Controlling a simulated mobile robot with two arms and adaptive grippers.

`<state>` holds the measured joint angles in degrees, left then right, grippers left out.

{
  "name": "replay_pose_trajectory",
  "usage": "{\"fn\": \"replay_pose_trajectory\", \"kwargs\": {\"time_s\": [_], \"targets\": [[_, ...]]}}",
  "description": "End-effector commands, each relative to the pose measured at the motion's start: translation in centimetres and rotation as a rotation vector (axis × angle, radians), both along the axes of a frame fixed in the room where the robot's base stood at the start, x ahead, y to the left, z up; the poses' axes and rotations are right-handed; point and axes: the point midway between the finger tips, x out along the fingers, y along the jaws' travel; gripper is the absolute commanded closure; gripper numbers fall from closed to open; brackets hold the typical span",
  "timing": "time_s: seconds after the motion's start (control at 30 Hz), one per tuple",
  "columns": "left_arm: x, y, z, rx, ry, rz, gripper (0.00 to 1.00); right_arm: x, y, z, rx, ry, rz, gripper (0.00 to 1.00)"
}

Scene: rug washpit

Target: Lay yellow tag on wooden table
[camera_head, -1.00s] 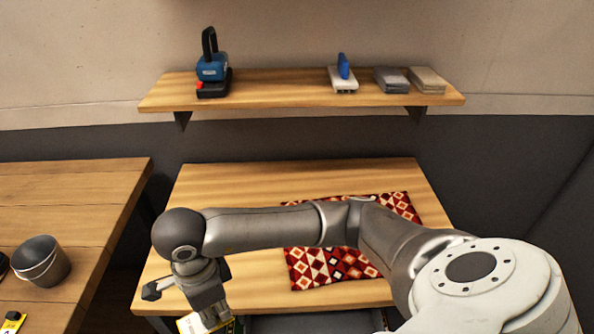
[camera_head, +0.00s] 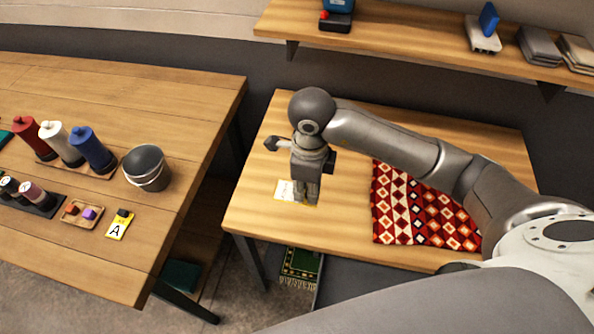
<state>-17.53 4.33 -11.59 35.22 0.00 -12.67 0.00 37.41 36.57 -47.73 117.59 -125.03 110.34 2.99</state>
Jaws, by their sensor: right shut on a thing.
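My right gripper (camera_head: 307,194) points down at the left part of the wooden table (camera_head: 255,212). It is shut on a pale tag with a yellow edge (camera_head: 286,190), which sticks out to the left of the fingers. The tag is flat and at or just above the tabletop; I cannot tell whether it touches. The fingers hide part of it. Another yellow tag, marked A (camera_head: 118,226), lies on the longer wooden table (camera_head: 140,105) at the left. My left gripper is not in view.
A red patterned rug (camera_head: 425,215) lies on the right of the table, partly under my arm. A grey bucket (camera_head: 147,168), several bottles and small trays stand on the left table. A shelf (camera_head: 400,28) hangs behind. A green fringed rug (camera_head: 301,264) shows below the front edge.

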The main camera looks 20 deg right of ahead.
Motion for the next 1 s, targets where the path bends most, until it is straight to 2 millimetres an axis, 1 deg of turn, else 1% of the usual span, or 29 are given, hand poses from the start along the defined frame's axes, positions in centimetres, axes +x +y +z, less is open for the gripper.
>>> {"fn": "replay_pose_trajectory", "kwargs": {"time_s": [0.03,0.27,0.4,0.5,0.63,0.93,1.0], "targets": [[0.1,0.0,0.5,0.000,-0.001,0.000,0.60,0.9,0.0,-0.2,0.001,0.003,-0.003,0.92],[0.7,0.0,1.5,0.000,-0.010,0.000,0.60,4.6,0.0,-1.8,0.000,0.001,-0.002,0.92],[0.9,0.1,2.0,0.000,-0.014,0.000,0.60,6.2,0.0,-4.0,0.000,0.005,-0.001,0.92],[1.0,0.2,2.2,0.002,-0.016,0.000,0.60,7.3,0.0,-5.3,0.001,0.004,-0.001,0.92],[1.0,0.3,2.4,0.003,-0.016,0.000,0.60,8.4,0.0,-6.6,0.002,0.001,0.000,0.92],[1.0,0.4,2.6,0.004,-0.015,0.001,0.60,9.6,0.0,-8.1,0.000,0.002,0.000,0.92],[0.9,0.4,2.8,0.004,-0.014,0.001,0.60,9.4,0.0,-9.4,0.001,0.004,-0.001,0.92]]}}
